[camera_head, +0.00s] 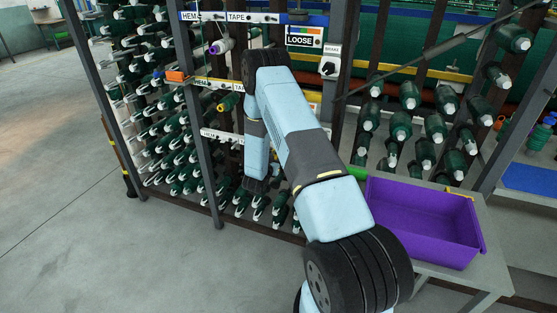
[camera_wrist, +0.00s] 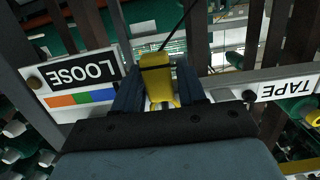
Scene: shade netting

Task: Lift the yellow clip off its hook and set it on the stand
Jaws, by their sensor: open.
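The yellow clip (camera_wrist: 157,86) shows in the wrist view between the two dark blue fingers of my gripper (camera_wrist: 158,68). A dark band crosses the clip near its far end, and a thin black line runs up and right from there. My gripper is open with a finger on each side of the clip; I cannot tell whether either touches it. The hook is not clearly visible. In the head view my arm covers the clip and gripper. I cannot make out which thing is the stand.
A purple bin (camera_head: 420,215) sits on a grey table (camera_head: 492,262). The floor at left is clear.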

